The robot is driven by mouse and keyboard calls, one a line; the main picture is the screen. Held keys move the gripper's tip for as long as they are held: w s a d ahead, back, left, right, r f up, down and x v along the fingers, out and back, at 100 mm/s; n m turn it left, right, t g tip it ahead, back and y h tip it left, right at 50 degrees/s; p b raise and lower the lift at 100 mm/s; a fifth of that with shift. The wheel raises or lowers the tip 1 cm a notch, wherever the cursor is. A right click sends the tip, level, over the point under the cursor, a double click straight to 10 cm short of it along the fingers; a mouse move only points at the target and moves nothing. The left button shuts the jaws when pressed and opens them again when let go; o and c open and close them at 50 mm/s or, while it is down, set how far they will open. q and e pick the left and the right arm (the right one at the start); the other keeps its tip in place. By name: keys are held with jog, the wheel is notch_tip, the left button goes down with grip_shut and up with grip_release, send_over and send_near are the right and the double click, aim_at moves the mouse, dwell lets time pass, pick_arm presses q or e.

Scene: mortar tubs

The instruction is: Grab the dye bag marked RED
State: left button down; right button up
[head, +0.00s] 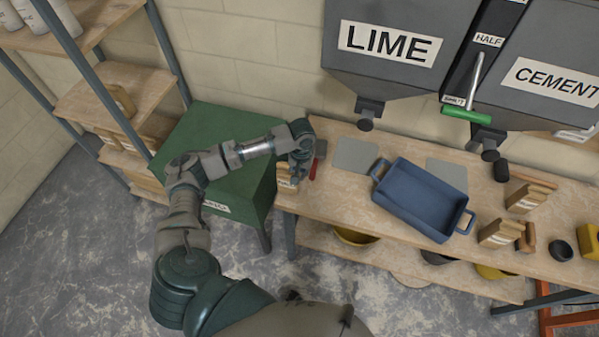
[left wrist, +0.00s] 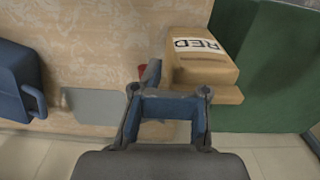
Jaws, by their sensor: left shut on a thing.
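The dye bag marked RED (left wrist: 205,69) is tan with a white label, at the upper middle of the left wrist view. A second tan bag edge shows right under it. In the head view, tan bags (head: 286,180) sit at the left end of the workbench, partly hidden by my gripper. My left gripper (head: 300,168) is over them; in the left wrist view (left wrist: 172,82) it is shut on the RED bag, one finger along the bag's side and the other mostly hidden by it. My right gripper is not in view.
A red-handled tool (head: 315,166) lies just right of my left gripper. A blue tub (head: 425,198) stands mid-bench (head: 335,205). A green chest (head: 222,140) stands left of the bench. LIME (head: 390,50) and CEMENT (head: 550,70) hoppers hang above. More tan bags (head: 500,233) stand right.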

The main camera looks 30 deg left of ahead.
pick_arm(q)
jog(key=s+d+r, duration=0.1)
jog(key=s+d, duration=0.8)
jog(key=d, duration=0.1)
jog(key=shift+s+d+r, duration=0.15)
jog(key=shift+d+r, duration=0.05)
jog(key=shift+d, duration=0.1)
jog(key=shift+c, duration=1.9)
grip_release()
